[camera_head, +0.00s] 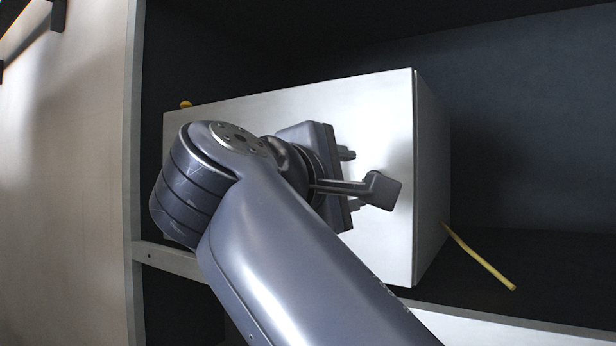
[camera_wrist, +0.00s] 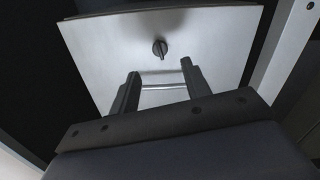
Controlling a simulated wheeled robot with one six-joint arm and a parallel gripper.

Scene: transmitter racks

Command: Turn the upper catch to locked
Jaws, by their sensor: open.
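A small dark round catch (camera_wrist: 160,48) with a raised grip sits on a pale front panel (camera_wrist: 100,38) in the wrist view. Its grip looks roughly upright in that picture; I cannot read any locked mark. Only this one catch shows, so I cannot tell whether it is the upper one. My gripper (camera_wrist: 160,72) is open, its two fingers apart and empty, just below the catch in the picture and not around it. In the head view my gripper (camera_head: 351,180) is in front of the white box (camera_head: 385,110), and my arm hides the catch.
A pale bar (camera_wrist: 163,87) shows between my fingers. The white box stands in a dark rack bay with a pale post (camera_head: 135,120) at left. A yellow rod (camera_head: 480,258) slants at the box's right, and a small yellow knob (camera_head: 185,104) shows at its upper left.

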